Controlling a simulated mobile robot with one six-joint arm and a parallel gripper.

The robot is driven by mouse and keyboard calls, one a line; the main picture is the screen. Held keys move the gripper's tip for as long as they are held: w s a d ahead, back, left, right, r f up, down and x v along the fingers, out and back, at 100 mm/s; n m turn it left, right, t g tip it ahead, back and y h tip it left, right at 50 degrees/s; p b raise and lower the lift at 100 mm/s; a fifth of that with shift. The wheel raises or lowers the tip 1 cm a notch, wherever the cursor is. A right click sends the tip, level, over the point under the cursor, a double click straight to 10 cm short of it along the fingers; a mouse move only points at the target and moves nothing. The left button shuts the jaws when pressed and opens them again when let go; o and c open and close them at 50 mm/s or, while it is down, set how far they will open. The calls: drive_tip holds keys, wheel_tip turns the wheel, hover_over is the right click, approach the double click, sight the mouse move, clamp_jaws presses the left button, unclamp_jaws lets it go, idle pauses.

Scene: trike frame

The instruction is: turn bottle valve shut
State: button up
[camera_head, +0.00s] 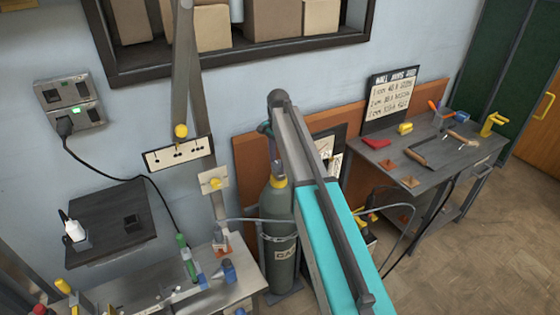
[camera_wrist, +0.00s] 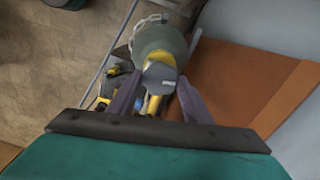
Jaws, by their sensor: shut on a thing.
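The gas bottle (camera_head: 280,235) is a tall grey-green cylinder with a yellow collar, standing upright against the wall. In the wrist view, the rounded top of the bottle (camera_wrist: 160,40) shows beyond my fingers. The bottle valve (camera_wrist: 158,78) is a grey faceted knob with yellow parts beside it. My gripper (camera_wrist: 159,82) has one finger on each side of the knob and is shut on it. How far the valve is turned cannot be told.
A grey workbench (camera_head: 455,155) with tools stands to the right. A lower bench (camera_head: 225,295) with bottles and tools is at the left. An orange-brown panel (camera_wrist: 230,85) is close beside my gripper. Open floor (camera_head: 480,255) lies at the right.

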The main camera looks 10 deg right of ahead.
sight(278, 164)
drive_tip(key=shift+w+r+m, duration=0.15)
drive_tip(key=shift+w+m, duration=0.05)
drive_tip(key=shift+m, duration=0.9)
drive_tip(key=o, duration=1)
drive_tip(key=shift+o, duration=0.2)
drive_tip(key=shift+s, duration=0.1)
wheel_tip(278, 164, up, 14)
drive_tip(key=b, duration=0.3)
drive_tip(key=shift+f, duration=0.2)
